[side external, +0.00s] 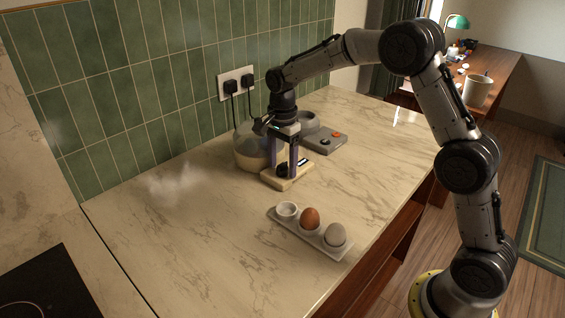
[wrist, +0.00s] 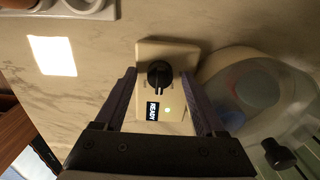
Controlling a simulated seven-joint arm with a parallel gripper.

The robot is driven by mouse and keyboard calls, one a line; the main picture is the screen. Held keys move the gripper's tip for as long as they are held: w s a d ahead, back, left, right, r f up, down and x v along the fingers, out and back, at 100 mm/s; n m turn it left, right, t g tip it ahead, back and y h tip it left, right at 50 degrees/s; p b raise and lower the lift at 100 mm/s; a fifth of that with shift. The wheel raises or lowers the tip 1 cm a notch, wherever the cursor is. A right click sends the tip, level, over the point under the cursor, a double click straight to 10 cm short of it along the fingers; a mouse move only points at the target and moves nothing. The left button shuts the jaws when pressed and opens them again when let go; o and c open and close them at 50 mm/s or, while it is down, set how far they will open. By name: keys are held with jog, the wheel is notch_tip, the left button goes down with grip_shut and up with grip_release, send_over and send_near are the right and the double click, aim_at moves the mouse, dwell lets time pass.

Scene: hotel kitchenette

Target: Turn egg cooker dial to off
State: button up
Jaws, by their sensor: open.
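The egg cooker (side external: 246,158) has a cream base and a clear dome (wrist: 262,125), which shows at the right in the wrist view. Its control panel (wrist: 146,48) carries a round black dial (wrist: 158,76), a small display (wrist: 152,110) reading READY and a lit green light. My gripper (side external: 283,172) points down over the panel, open, with one finger on each side of the dial. In the wrist view the dial sits between the fingertips (wrist: 158,73), with visible gaps. A pale line on the dial points roughly toward the display.
A grey appliance (side external: 333,145) with coloured buttons stands behind to the right. Steam drifts at the left. Two plugs sit in the wall socket (side external: 237,82).

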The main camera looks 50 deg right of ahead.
grip_shut()
dwell(0.3)
jog(key=shift+n, duration=0.4)
jog(key=n, duration=0.3)
jog(key=shift+r+n, duration=0.1)
jog(key=shift+n, duration=0.2)
jog(key=n, duration=0.4)
jog(key=shift+n, duration=0.3)
jog(key=n, duration=0.4)
jog(key=shift+n, duration=2.5)
